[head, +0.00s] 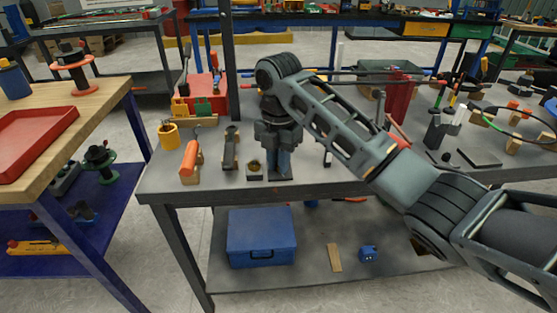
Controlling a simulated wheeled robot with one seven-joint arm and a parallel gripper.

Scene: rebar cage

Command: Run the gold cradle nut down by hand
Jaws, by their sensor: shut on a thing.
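My gripper (279,160) points down over the workbench (330,181), left of the bench's middle. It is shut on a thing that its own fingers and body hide. I cannot make out the gold cradle nut, so I cannot tell whether that is what the jaws hold. A dark base (277,179) shows under the fingers. A small grey block (254,175) with a dull gold-brown top stands just left of the fingers, very close to them.
Left of my gripper stand an orange cylinder (190,157) on a wooden block, a dark clamp-like piece (230,150) and a yellow cup (168,135). A red case (205,93) stands behind. A blue toolbox (262,238) sits on the lower shelf. The bench's front strip is mostly clear.

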